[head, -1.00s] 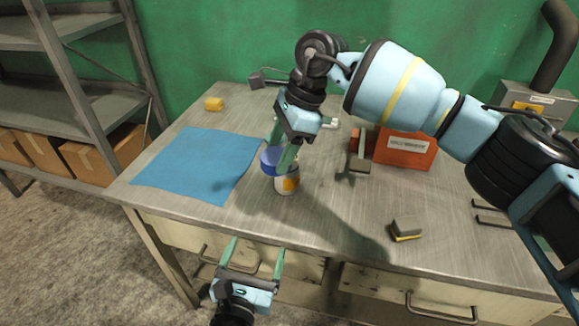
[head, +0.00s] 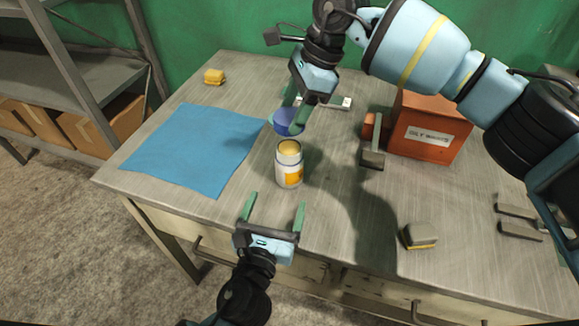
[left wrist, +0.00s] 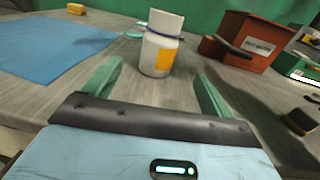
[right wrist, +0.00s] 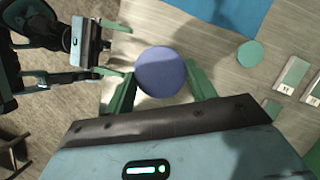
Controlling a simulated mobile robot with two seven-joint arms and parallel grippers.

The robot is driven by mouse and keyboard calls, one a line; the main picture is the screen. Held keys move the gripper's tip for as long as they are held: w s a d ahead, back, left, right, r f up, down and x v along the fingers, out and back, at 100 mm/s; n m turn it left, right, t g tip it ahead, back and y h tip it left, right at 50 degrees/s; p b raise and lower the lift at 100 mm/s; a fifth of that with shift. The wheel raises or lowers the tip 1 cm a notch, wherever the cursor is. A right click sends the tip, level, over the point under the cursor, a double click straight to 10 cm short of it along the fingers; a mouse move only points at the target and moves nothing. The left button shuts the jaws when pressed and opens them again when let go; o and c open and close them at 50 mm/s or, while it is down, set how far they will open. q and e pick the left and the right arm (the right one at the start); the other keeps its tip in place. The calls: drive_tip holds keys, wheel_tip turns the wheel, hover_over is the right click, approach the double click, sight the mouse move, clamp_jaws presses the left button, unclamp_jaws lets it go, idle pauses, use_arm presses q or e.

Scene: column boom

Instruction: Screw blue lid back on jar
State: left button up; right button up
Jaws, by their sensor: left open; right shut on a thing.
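The jar (head: 289,172) is white with a yellow label and stands upright on the workbench, its tan open top (head: 289,147) showing. It also shows in the left wrist view (left wrist: 158,55). My right gripper (head: 290,118) is shut on the blue lid (head: 284,124), just beyond the jar's top in the head view and apart from it. In the right wrist view the lid (right wrist: 160,72) sits between the fingers; the jar is not visible there. My left gripper (head: 274,208) is open and empty at the bench's front edge, fingers pointing toward the jar without touching it.
A blue cloth (head: 195,150) lies left of the jar on the workbench (head: 330,205). A red box (head: 428,130) stands at right with a dark tool (head: 372,155) beside it. A grey-yellow block (head: 419,236) is front right. A yellow block (head: 214,76) lies at back left.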

use_arm(q)
drive_tip(key=x, duration=1.2)
drive_tip(key=shift+w, duration=0.1)
use_arm(e)
drive_tip(key=shift+w, duration=0.1)
use_arm(q)
drive_tip(key=shift+c, duration=0.4)
drive_tip(key=c, duration=1.4)
drive_tip(key=shift+o, duration=0.2)
use_arm(e)
hover_over(289, 147)
drive_tip(key=d, duration=0.1)
drive_tip(key=shift+w+f, duration=0.1)
drive_tip(key=shift+f, duration=2.4)
drive_tip(key=shift+f, duration=0.9)
drive_tip(key=shift+f, duration=0.55)
